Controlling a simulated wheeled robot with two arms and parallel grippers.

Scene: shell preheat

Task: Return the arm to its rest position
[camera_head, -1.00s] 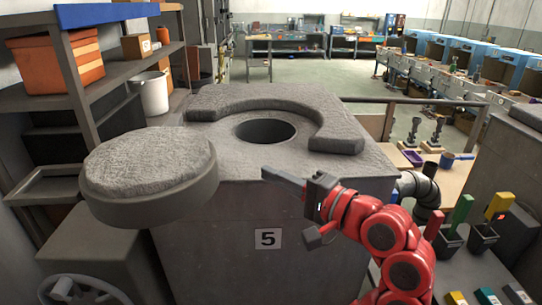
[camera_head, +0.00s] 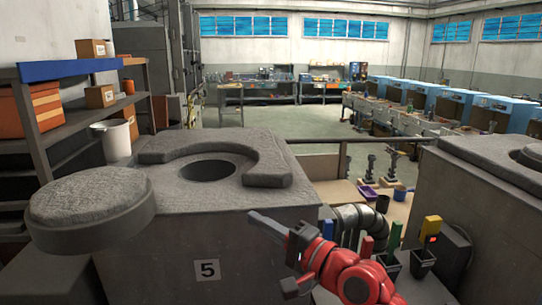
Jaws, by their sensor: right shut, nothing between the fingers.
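My right gripper (camera_head: 268,224) is dark grey on a red arm that comes in from the lower right. It is shut and empty. It points to the left, in front of the near right side of the grey furnace block (camera_head: 150,262) marked 5. The block's top has a round dark hole (camera_head: 208,171) with a raised curved rim (camera_head: 262,160) around its far side. A round, rough-topped lid (camera_head: 88,200) stands off to the left of the hole, clear of it. My left gripper does not show.
A shelf (camera_head: 75,127) with an orange crate (camera_head: 45,105) and cardboard boxes stands at left. A second grey block (camera_head: 480,190) stands at right. Bins with coloured handles (camera_head: 422,262) and a ribbed pipe (camera_head: 352,222) are near my right arm. Open floor lies beyond the railing.

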